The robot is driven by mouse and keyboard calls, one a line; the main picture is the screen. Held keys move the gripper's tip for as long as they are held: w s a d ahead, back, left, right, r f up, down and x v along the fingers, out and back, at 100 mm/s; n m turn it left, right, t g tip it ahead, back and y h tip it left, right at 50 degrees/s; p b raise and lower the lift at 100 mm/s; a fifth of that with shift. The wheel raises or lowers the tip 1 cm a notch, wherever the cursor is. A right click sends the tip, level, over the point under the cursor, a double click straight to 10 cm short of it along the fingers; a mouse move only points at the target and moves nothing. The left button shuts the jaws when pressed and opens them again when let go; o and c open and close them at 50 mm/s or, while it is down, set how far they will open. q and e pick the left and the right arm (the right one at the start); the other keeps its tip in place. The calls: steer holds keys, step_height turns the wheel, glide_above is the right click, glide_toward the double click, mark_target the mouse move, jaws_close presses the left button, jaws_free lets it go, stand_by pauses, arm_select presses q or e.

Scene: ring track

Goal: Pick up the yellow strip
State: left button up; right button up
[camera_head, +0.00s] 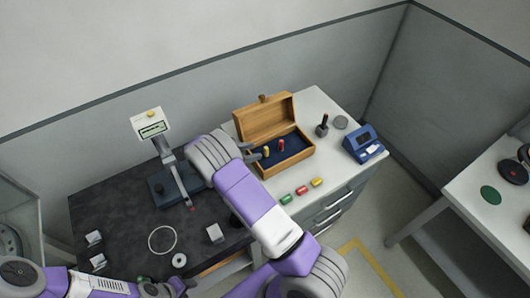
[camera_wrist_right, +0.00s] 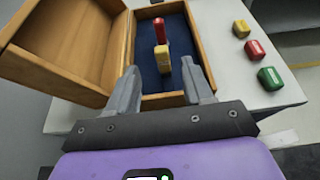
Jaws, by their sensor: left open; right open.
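A yellow strip (camera_head: 266,152) stands upright beside a red one (camera_head: 281,145) on the dark blue lining of the open wooden box (camera_head: 289,163). In the right wrist view the yellow strip (camera_wrist_right: 162,58) shows just beyond and between the open fingers of my right gripper (camera_wrist_right: 161,78), apparently not held. The red strip (camera_wrist_right: 159,33) stands behind it. In the head view my right gripper (camera_head: 252,153) is at the box's left side. Another yellow piece (camera_head: 317,182) lies outside the box on the white top. My left gripper (camera_head: 184,284) is open and empty at the lower left.
A red piece (camera_head: 302,190) and a green piece (camera_head: 286,199) lie in front of the box. The raised box lid (camera_head: 262,119) stands at the back. A blue device (camera_head: 363,144) and a dark stamp-like item (camera_head: 322,126) are to the right. A dark table (camera_head: 112,197) holds a gauge stand and a ring.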

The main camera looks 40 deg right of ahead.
mark_target(266, 155)
steer(key=p+x, duration=0.1)
steer(key=x, duration=0.4)
steer(key=shift+s+d, duration=0.15)
steer(key=shift+d, duration=0.15)
jaws_close()
